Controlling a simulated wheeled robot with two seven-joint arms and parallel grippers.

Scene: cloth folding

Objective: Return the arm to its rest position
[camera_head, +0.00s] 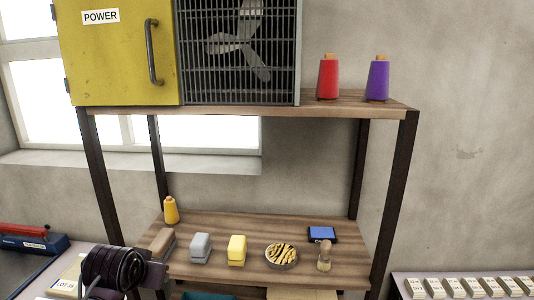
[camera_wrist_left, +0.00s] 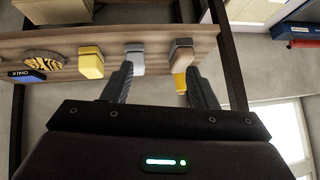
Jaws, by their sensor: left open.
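My left arm, with dark gripper parts (camera_head: 115,270), comes in at the lower left of the head view, in front of the shelf's left end. In the left wrist view my left gripper (camera_wrist_left: 160,85) has its two fingers spread, with nothing held between them. Beyond the fingers a grey block (camera_wrist_left: 134,58), a brown block (camera_wrist_left: 181,54) and a yellow spool (camera_wrist_left: 181,84) show on the lower shelf. The fingertips are hard to make out in the head view. My right gripper is in neither view.
A dark shelf post (camera_head: 100,190) stands near my arm. Labelled boxes (camera_head: 465,287) lie at lower right.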

